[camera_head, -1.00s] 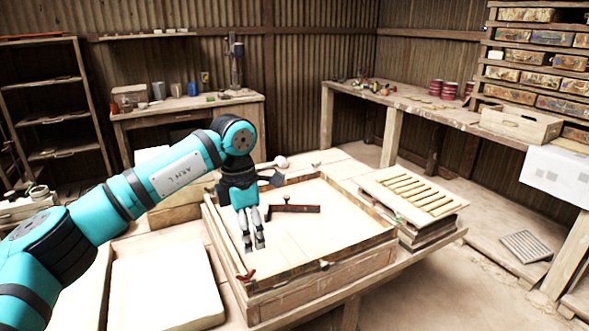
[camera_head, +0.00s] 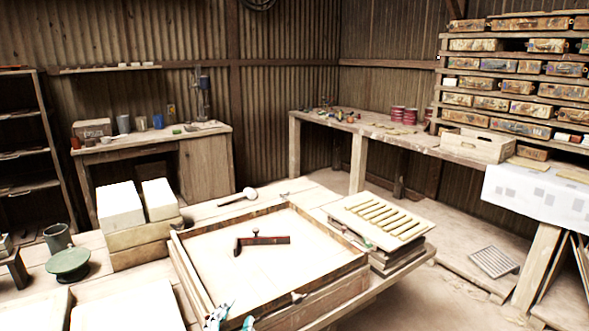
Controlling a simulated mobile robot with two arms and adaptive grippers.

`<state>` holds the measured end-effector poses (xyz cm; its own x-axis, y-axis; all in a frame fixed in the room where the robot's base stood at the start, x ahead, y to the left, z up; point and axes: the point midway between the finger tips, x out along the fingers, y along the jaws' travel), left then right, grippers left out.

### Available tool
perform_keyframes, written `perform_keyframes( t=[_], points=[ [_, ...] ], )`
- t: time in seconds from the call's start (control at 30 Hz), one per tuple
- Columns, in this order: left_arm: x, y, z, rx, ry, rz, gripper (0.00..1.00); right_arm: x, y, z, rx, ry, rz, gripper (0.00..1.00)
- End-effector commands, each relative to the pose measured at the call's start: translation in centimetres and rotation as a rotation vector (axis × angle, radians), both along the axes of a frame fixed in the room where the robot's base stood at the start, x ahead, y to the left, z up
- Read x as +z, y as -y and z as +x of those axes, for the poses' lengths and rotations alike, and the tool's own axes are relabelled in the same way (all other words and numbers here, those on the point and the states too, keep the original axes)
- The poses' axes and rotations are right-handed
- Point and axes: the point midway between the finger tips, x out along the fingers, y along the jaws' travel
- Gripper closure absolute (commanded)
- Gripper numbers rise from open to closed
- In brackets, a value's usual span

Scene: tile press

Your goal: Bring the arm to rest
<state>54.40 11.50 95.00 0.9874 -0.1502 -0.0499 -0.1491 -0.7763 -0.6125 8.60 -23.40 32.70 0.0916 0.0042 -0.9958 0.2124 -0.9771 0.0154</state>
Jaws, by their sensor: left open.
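My left gripper (camera_head: 230,319) only just shows at the bottom edge, as small teal, white and dark parts over the near corner of the wooden tray. Most of it and the arm behind it are cut off by the frame. It is open, and I see nothing held in it. My right gripper is not in view. The shallow wooden tray (camera_head: 178,262) has a pale floor, and a dark red handled bar (camera_head: 262,240) lies inside it.
Pale blocks (camera_head: 120,206) are stacked left of the tray, near a green round stand (camera_head: 68,262). A slatted board (camera_head: 385,216) on a stack stands at its right. A mallet (camera_head: 240,197) lies behind.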

Motion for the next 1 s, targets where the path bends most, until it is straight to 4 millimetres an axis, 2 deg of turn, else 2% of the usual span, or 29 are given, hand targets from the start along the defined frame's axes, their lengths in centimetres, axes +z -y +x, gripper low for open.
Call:
perform_keyframes(
  t=[0.03,0.1,0.2,0.3,0.5,0.8,1.0],
  points=[
    [-3.3,-1.8,-1.9,0.060,-0.139,-0.059,0.60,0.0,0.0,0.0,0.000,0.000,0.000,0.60],
    [-7.3,-3.9,-4.7,0.137,-0.323,-0.126,0.60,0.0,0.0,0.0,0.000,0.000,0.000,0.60],
    [-11.7,-6.0,-9.2,0.223,-0.547,-0.197,0.60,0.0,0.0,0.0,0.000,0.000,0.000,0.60],
    [-14.6,-7.2,-13.2,0.282,-0.716,-0.242,0.60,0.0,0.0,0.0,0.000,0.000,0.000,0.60],
    [-17.9,-8.4,-19.7,0.359,-0.959,-0.296,0.60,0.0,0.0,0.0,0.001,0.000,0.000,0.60],
    [-19.9,-9.2,-28.2,0.438,-1.240,-0.341,0.60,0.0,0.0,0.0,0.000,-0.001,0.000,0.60],
    [-25.3,-8.9,-26.5,0.438,-1.253,-0.331,0.60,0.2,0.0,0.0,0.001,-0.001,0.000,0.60]
  ],
)
